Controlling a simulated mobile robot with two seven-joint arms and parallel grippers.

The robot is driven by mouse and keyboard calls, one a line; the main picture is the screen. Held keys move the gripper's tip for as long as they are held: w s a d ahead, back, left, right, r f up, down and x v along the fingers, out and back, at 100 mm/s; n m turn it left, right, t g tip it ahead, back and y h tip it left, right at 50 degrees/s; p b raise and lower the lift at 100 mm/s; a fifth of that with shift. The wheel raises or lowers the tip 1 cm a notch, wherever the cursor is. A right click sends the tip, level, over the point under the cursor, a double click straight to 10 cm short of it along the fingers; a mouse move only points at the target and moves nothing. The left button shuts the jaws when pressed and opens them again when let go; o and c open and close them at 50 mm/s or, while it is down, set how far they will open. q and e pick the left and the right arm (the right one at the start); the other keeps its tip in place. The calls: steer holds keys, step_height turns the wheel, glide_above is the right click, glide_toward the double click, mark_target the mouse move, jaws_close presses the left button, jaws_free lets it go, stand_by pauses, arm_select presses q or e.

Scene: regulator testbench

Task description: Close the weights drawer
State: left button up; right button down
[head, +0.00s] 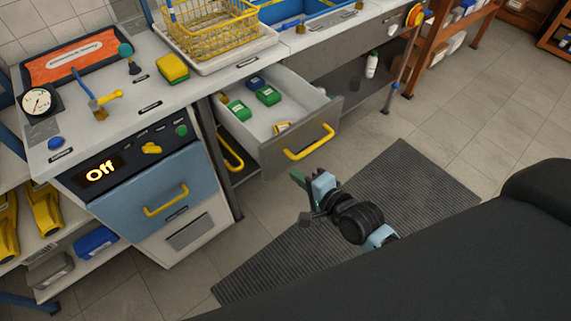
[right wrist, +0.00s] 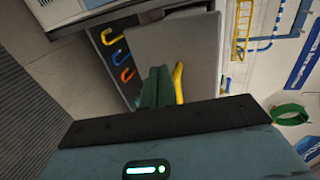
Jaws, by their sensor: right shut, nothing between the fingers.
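The weights drawer (head: 270,110) is pulled out from under the bench in the head view. It has a grey front with a yellow handle (head: 310,143). Green and blue blocks and a small yellow-and-white item lie inside. My right gripper (head: 298,177) is shut and empty, in front of and below the drawer front in the head view, apart from the handle there. In the right wrist view its green fingers (right wrist: 156,87) overlap the grey drawer front (right wrist: 180,48), beside the yellow handle (right wrist: 179,82). Contact cannot be told there. My left gripper is not in view.
A blue-fronted drawer (head: 150,190) under an "Off" display is on the left. A yellow basket (head: 210,30) and a yellow sponge-like block (head: 172,68) stand on the bench. A dark ribbed mat (head: 410,180) lies on the floor. Coloured hooks (right wrist: 118,58) show in the wrist view.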

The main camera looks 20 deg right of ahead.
mark_target(277, 160)
steer(key=shift+r+x, duration=0.2)
steer(key=shift+x, duration=0.65)
steer(key=shift+r+x, duration=0.2)
steer(key=shift+x, duration=0.7)
steer(key=shift+r+x, duration=0.2)
steer(key=shift+x, duration=0.65)
steer(key=shift+w, duration=0.2)
